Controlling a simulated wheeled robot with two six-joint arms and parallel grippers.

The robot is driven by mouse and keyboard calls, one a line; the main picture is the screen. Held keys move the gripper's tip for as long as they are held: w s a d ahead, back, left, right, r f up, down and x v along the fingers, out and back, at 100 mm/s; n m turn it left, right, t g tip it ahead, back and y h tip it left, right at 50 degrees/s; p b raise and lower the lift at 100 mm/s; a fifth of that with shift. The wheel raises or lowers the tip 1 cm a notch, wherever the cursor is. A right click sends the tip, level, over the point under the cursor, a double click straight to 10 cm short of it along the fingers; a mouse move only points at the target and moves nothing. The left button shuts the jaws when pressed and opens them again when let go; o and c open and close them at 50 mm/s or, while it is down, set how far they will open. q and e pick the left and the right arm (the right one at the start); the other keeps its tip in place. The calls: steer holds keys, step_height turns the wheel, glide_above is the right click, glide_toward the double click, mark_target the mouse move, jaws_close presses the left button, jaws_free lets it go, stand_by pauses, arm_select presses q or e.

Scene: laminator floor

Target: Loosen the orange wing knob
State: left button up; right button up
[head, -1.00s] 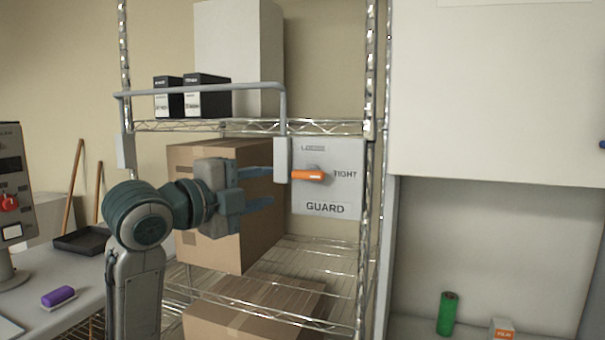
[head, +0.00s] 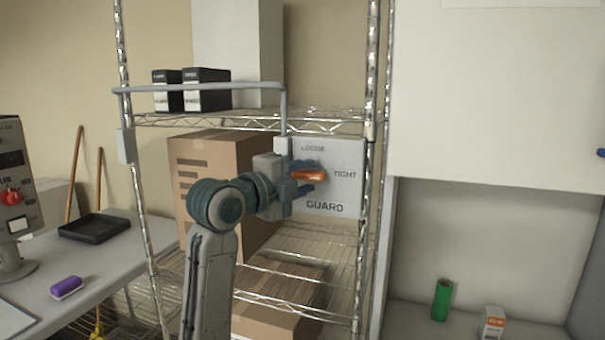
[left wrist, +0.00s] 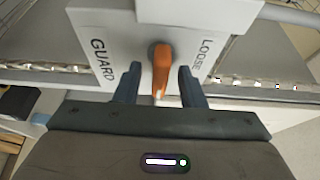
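The orange wing knob (head: 308,175) sits on the grey guard plate (head: 345,197), which is marked LOOSE, TIGHT and GUARD. In the head view the knob lies about level, its end toward TIGHT. My left gripper (head: 306,177) is at the knob, its fingers above and below it. In the left wrist view the knob (left wrist: 161,70) stands between the two open fingers of the left gripper (left wrist: 159,85), with a gap on each side. The guard plate (left wrist: 117,60) shows behind it. My right gripper is not in view.
A grey guard bar (head: 200,88) runs across the wire rack above my left arm. Cardboard boxes (head: 205,160) stand on the rack behind the arm. A white cabinet (head: 490,90) is at the right. A table (head: 110,270) is at the left.

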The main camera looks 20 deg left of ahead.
arm_select(q)
steer(key=shift+c, duration=0.3)
jaws_close()
steer(key=n+b, duration=0.1)
steer(key=n+t+b, duration=0.1)
steer(key=n, duration=0.1)
steer(key=shift+f+b, duration=0.3)
steer(key=n+t+y, duration=0.1)
steer(key=n+y, duration=0.1)
steer(key=n, duration=0.4)
steer(key=n+t+y+b, duration=0.1)
steer(key=n+t+y, duration=0.1)
steer(key=n, duration=0.4)
steer(key=n+t+y, duration=0.2)
steer(key=n, duration=0.5)
steer(key=shift+d+y+b, duration=0.3)
steer(key=shift+d+b, duration=0.05)
steer(key=shift+b, duration=0.05)
steer(key=shift+f+n, duration=0.1)
steer(key=shift+n, duration=0.2)
